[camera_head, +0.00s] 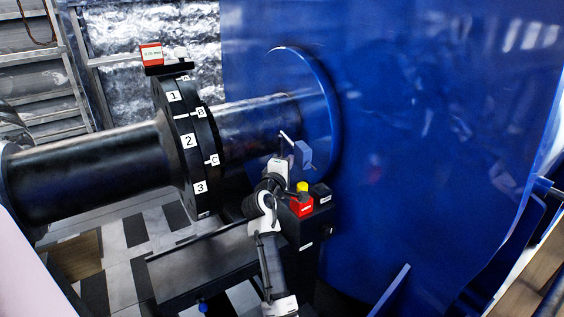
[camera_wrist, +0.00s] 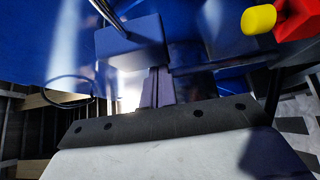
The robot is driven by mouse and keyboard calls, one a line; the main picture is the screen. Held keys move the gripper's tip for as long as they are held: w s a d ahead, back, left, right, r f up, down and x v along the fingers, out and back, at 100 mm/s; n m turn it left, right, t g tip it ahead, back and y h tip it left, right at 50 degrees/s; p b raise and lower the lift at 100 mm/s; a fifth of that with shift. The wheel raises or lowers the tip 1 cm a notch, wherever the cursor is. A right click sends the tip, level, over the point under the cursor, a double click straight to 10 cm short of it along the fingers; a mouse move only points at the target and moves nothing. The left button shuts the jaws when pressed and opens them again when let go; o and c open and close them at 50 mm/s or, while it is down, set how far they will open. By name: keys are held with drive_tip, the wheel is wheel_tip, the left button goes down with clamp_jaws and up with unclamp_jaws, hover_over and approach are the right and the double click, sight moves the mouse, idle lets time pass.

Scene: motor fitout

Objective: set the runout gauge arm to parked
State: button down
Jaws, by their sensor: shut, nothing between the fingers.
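A blue-grey block (camera_head: 303,154) with a thin metal rod (camera_head: 289,141) stands beside the shaft near the blue housing. I take it for the runout gauge arm. The rod slants up and to the left from the block. In the wrist view the block (camera_wrist: 130,40) and its rod (camera_wrist: 106,13) are just beyond my fingers. My gripper (camera_wrist: 157,82) is shut and empty, its fingers overlapping the block's lower edge in that view. I cannot tell whether they touch. In the head view my white wrist (camera_head: 278,166) is just left of and below the block.
A dark pedestal carries a red box (camera_head: 301,207) with a yellow button (camera_head: 302,187), close to my wrist. A black numbered flange (camera_head: 188,142) is on the shaft (camera_head: 90,163) to the left. A red-framed display (camera_head: 151,54) is on top. A large blue housing (camera_head: 430,130) fills the right.

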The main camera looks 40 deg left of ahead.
drive_tip(key=shift+w+d+r, duration=0.1)
drive_tip(key=shift+w+d, duration=0.25)
drive_tip(key=shift+d, duration=0.1)
drive_tip(key=shift+w+d, duration=0.15)
drive_tip(key=shift+d, duration=0.05)
drive_tip(key=a+b+v, duration=0.1)
drive_tip(key=b+v, duration=0.2)
drive_tip(key=v, duration=1.1)
drive_tip(key=shift+s, duration=0.35)
drive_tip(key=shift+a, duration=0.1)
